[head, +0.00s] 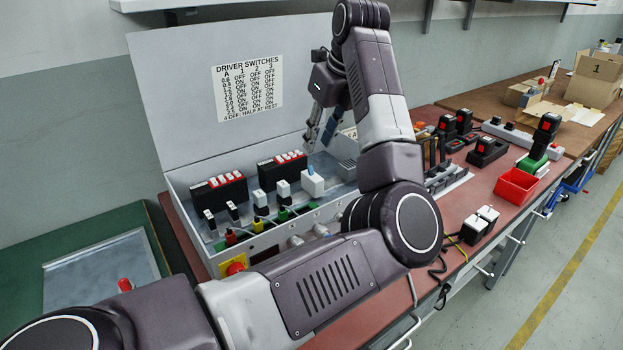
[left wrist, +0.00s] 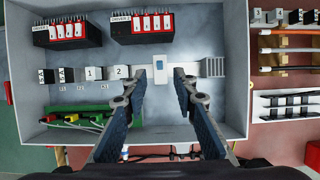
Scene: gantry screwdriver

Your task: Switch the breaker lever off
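The breaker (head: 313,186) is a small white block inside the open grey electrical box, with a light blue lever (head: 310,171) on top. In the left wrist view the white breaker (left wrist: 160,76) and its blue lever (left wrist: 160,65) lie between and just beyond my fingertips. My left gripper (head: 319,138) hangs above the box, pointing down towards the breaker. In the left wrist view the left gripper (left wrist: 159,80) is open, with nothing between its fingers, and appears apart from the lever. Whether the lever is on or off is hard to tell. My right gripper is not in view.
Black driver modules (head: 219,192) with red and white switches stand left of the breaker. The raised lid (head: 180,110) with a switch table stands behind. A red emergency button (head: 235,269) is on the box front. A red bin (head: 517,186) and tools lie to the right.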

